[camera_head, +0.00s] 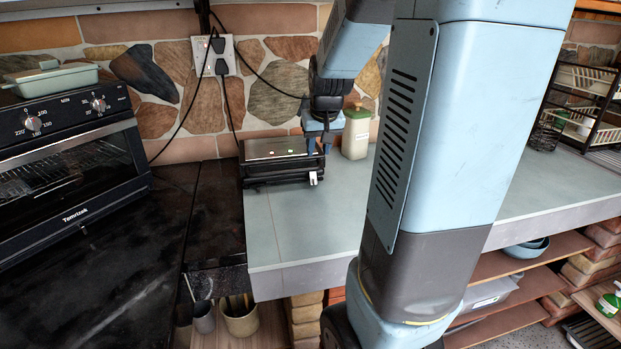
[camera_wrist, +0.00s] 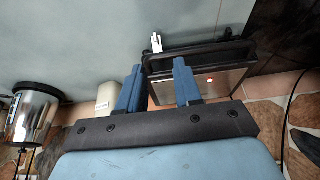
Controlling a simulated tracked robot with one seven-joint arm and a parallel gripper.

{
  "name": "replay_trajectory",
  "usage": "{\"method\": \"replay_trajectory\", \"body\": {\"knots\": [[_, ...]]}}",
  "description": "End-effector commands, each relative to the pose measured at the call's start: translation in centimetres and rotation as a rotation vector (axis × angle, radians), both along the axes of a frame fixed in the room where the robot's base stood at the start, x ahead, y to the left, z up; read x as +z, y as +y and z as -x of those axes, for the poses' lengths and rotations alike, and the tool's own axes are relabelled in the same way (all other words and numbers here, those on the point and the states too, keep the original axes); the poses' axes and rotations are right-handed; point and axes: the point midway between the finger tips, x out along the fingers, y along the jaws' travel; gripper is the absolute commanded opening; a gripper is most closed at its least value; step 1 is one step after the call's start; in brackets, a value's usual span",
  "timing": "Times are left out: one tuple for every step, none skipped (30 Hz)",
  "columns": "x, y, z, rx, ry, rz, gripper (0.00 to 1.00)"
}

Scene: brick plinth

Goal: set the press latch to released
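The press (camera_head: 280,168) is a low black appliance with a shiny dark lid, lying closed on the grey counter by the wall. In the wrist view the press (camera_wrist: 200,88) shows a small glowing orange light on its top. The press latch (camera_head: 313,178) is a small white tab at the front right corner of the press. It also shows in the wrist view (camera_wrist: 156,42), beyond my fingertips. Its exact setting is hard to tell. My gripper (camera_wrist: 158,64) is open and empty, its two blue fingers apart. In the head view my gripper (camera_head: 322,143) is over the right end of the press.
A cream canister (camera_head: 356,136) stands just right of my gripper. A toaster oven (camera_head: 70,165) stands on the black counter at left. A wall socket (camera_head: 213,56) with hanging cords is behind. The grey counter (camera_head: 300,235) in front of the press is clear. A dish rack (camera_head: 585,100) stands far right.

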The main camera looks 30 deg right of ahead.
Motion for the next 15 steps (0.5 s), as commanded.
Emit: {"method": "replay_trajectory", "body": {"knots": [[-0.4, -0.5, -0.3, -0.007, 0.004, 0.002, 0.34], [-0.5, -0.7, -0.5, -0.010, 0.005, 0.003, 0.34], [-0.7, -0.9, -0.6, -0.012, 0.006, 0.004, 0.34], [-0.8, -1.1, -0.7, -0.013, 0.005, 0.005, 0.34], [-0.9, -1.1, -0.8, -0.014, 0.005, 0.006, 0.34], [-1.1, -1.2, -0.9, -0.015, 0.006, 0.006, 0.34], [-1.3, -1.3, -1.0, -0.015, 0.007, 0.006, 0.34], [-1.6, -1.3, -1.1, -0.014, 0.008, 0.006, 0.34], [-2.0, -1.3, -1.2, -0.015, 0.009, 0.006, 0.34], [-2.3, -1.3, -1.3, -0.015, 0.008, 0.006, 0.34], [-2.6, -1.4, -1.5, -0.016, 0.009, 0.004, 0.34], [-3.2, -1.4, -1.6, -0.016, 0.010, 0.004, 0.34], [-3.7, -1.5, -1.8, -0.016, 0.010, 0.005, 0.34], [-4.1, -1.5, -2.0, -0.015, 0.010, 0.005, 0.34], [-4.6, -1.6, -2.2, -0.015, 0.010, 0.005, 0.34]]}}
